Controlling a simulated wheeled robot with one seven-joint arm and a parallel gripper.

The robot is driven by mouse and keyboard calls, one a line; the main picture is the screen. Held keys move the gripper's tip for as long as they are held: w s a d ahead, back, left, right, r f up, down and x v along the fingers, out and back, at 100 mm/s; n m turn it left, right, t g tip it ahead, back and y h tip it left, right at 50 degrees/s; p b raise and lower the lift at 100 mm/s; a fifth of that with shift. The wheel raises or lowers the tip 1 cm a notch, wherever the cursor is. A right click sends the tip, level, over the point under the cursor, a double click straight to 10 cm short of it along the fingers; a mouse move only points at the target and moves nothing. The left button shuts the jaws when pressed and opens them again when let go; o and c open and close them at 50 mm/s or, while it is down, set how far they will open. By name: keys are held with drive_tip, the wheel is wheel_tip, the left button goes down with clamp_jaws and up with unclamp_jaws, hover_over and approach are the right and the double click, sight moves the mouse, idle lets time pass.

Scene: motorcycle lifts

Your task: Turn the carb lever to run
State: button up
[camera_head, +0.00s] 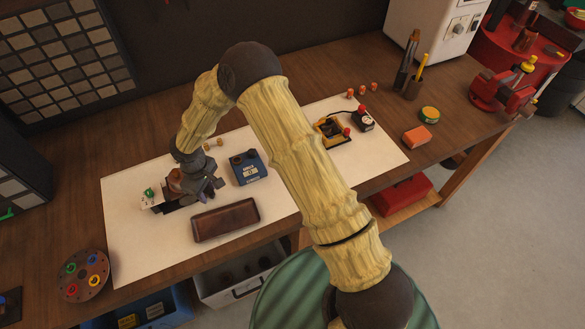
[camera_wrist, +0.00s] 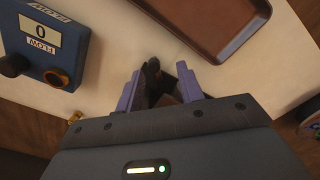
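A small white plate with a green knob (camera_head: 150,193) stands at the left of the pale mat, in the head view. A brownish-dark part (camera_head: 175,182) sits beside it, partly covered by my gripper (camera_head: 207,187). I cannot tell for sure which piece is the carb lever or how it is set. In the wrist view, my gripper (camera_wrist: 159,88) has its two purple fingers apart. A dark, narrow piece (camera_wrist: 152,75) shows between them, with space visible on its right. Contact with the fingers cannot be made out.
A brown tray (camera_head: 225,220) lies in front. A round dish with coloured rings (camera_head: 83,275) is at front left. A yellow device (camera_head: 331,132) stands farther right.

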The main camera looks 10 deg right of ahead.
sight(209, 196)
wheel_tip(209, 196, up, 15)
drive_tip(key=b, duration=0.4)
drive_tip(key=s+d+m+t+b, duration=0.1)
drive_tip(key=s+d+m, duration=0.3)
drive_tip(key=d, duration=0.8)
drive_tip(key=s+d+m+b, duration=0.1)
drive_tip(key=s+d+m, duration=0.3)
drive_tip(key=d, duration=0.8)
drive_tip(key=shift+s+d+t, duration=0.15)
drive_tip(key=shift+s+t, duration=0.05)
drive_tip(key=shift+t, duration=0.2)
drive_tip(key=s+d+m, duration=0.3)
drive_tip(key=s+d, duration=0.2)
drive_tip(key=shift+d+t, duration=0.15)
drive_tip(key=shift+t, duration=0.25)
